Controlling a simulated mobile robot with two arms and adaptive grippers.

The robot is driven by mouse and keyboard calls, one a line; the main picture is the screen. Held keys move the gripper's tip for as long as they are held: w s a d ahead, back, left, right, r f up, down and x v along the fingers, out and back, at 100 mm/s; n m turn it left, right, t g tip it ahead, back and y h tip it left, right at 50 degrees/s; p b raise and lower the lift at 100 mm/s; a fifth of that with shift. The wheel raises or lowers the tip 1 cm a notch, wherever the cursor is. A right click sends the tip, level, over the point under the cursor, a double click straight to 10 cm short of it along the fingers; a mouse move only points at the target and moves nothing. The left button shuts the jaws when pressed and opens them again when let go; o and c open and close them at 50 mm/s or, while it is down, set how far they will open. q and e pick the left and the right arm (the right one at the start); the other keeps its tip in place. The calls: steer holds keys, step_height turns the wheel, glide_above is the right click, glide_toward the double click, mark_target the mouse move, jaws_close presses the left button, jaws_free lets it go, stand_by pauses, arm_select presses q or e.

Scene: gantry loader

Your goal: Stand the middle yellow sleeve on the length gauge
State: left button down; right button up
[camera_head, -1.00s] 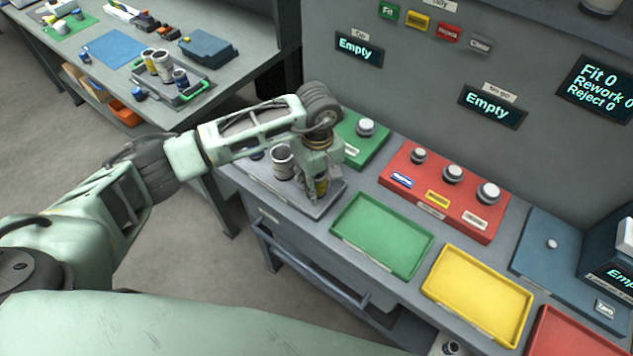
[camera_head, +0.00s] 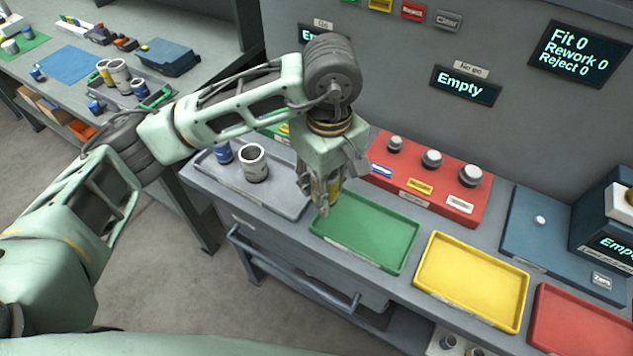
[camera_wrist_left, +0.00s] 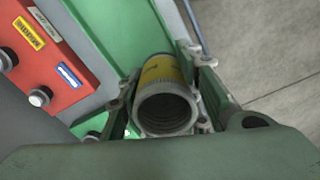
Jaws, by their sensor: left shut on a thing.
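My left gripper (camera_head: 323,203) is shut on a yellow-banded sleeve (camera_head: 334,188), near the right edge of the grey tray and the far left corner of the green tray. In the left wrist view the sleeve (camera_wrist_left: 165,97) sits between the fingers (camera_wrist_left: 166,110), its dark, ringed open end facing the camera. A blue plate (camera_head: 528,246) with a small silver knob (camera_head: 540,221) is on the right of the bench, beside a blue box (camera_head: 600,225) reading "Empty"; this looks like the length gauge. My right gripper is not in view.
The grey tray (camera_head: 215,182) holds a white-and-dark sleeve (camera_head: 254,165) and a blue one (camera_head: 223,152). Empty green (camera_head: 365,232), yellow (camera_head: 472,283) and red (camera_head: 590,325) trays line the front edge. A red block (camera_head: 455,192) with several silver knobs stands behind them.

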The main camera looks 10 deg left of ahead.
mark_target(333, 182)
arm_select(q)
steer(key=shift+r, duration=0.15)
steer(key=shift+r+p, duration=0.75)
steer(key=shift+r, duration=1.45)
